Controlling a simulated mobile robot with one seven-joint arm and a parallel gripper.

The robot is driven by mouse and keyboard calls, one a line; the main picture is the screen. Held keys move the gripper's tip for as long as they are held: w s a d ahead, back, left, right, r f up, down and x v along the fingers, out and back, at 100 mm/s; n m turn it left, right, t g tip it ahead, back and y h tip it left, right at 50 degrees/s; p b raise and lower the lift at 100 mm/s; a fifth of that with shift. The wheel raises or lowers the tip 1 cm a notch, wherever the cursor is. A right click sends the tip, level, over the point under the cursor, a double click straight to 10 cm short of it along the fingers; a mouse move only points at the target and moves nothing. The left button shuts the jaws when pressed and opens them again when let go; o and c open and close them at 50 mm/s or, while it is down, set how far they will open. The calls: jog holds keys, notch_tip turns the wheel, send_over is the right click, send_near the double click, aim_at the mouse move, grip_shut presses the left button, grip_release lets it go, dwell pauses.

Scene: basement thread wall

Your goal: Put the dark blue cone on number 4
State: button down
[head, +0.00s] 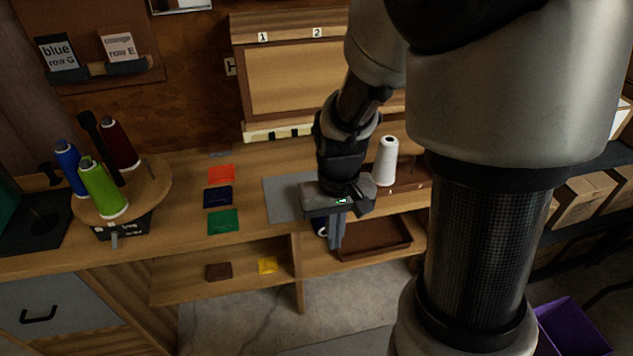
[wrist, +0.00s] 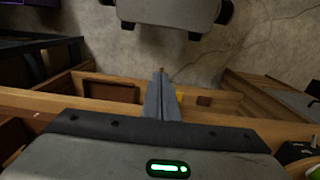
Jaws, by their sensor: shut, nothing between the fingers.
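My gripper (head: 336,246) is shut and empty, pointing down at the front edge of the bench; its closed fingers also show in the wrist view (wrist: 161,78). A brighter blue cone (head: 69,167) stands on the round wooden stand at left. Number plates 1 (head: 263,37) and 2 (head: 317,32) sit on the wall board. Number 4 is not visible; my arm hides the board's right part.
A green cone (head: 102,188) and a maroon cone (head: 120,144) share the round stand (head: 152,187). A white cone (head: 387,161) stands behind my gripper. Flat coloured swatches lie on the bench. A brown tray (head: 385,250) sits on the lower shelf. A purple bin (head: 572,330) is at lower right.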

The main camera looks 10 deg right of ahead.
jog(key=shift+w+f+b, duration=0.2)
jog(key=shift+w+f, duration=0.45)
jog(key=shift+w, duration=0.35)
jog(key=shift+w+f+b, duration=0.2)
jog(key=shift+w+f, duration=0.4)
jog(key=shift+w, duration=0.4)
jog(key=w+p, duration=0.1)
jog(key=w, duration=0.8)
jog(key=shift+w+p, duration=0.2)
jog(key=shift+p, duration=0.2)
jog(key=shift+s, duration=0.15)
